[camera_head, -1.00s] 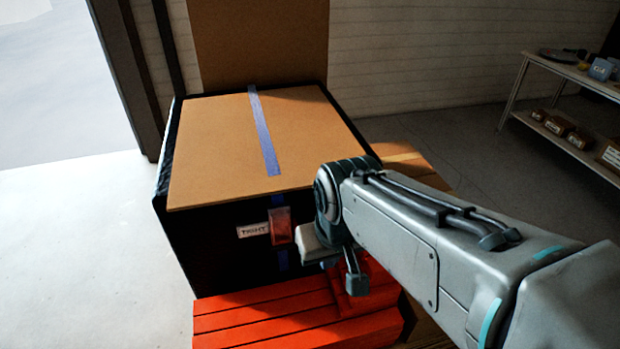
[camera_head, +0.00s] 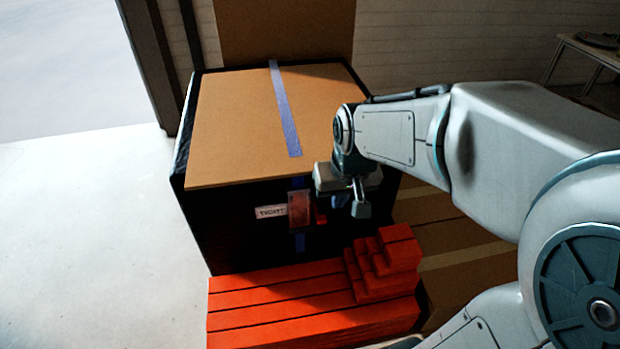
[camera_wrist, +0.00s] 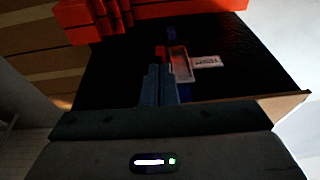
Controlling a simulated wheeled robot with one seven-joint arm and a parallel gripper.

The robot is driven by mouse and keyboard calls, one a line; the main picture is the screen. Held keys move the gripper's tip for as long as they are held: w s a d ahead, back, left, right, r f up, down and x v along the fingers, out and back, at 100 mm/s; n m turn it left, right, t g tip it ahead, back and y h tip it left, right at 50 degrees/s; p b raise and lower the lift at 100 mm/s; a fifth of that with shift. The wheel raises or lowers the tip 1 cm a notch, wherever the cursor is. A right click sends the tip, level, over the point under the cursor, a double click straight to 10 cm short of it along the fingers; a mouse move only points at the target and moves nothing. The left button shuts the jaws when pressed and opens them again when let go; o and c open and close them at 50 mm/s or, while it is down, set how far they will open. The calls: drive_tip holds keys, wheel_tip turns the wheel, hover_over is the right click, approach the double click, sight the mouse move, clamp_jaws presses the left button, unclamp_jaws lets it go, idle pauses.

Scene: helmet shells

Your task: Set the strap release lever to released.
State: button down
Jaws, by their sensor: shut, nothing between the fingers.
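The strap release lever shows as a small red piece (camera_head: 321,217) beside a dull red-brown buckle housing (camera_head: 299,209) on the front of a dark, strapped box. A white label reading TIGHT (camera_head: 270,211) is left of the housing. In the wrist view, which is upside down, the red lever piece (camera_wrist: 161,53), the housing (camera_wrist: 180,64) and the label (camera_wrist: 206,61) sit just beyond my fingertips. My gripper (camera_head: 338,202) is shut and empty, right of the housing in the head view. Its fingers (camera_wrist: 158,72) are together, close to the lever; I cannot tell whether they touch it.
A blue strap (camera_head: 284,110) runs over the brown box lid (camera_head: 235,110), whose edge overhangs the front. Orange-red slats (camera_head: 285,290) and stacked red blocks (camera_head: 385,262) stand below the front face. A shelf (camera_head: 590,55) is at the far right. Open floor (camera_head: 90,240) lies left.

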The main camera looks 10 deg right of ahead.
hover_over(321, 218)
drive_tip(key=s, duration=0.4)
drive_tip(key=x, duration=0.4)
drive_tip(key=shift+s+f, duration=0.3)
drive_tip(key=shift+d+f, duration=0.1)
drive_tip(key=x, duration=1.3)
drive_tip(key=shift+s+d+f+b, duration=0.25)
drive_tip(key=shift+s+f+b, duration=0.05)
drive_tip(key=shift+f+b, duration=0.1)
drive_tip(key=shift+f+b, duration=0.2)
drive_tip(key=shift+b, duration=0.2)
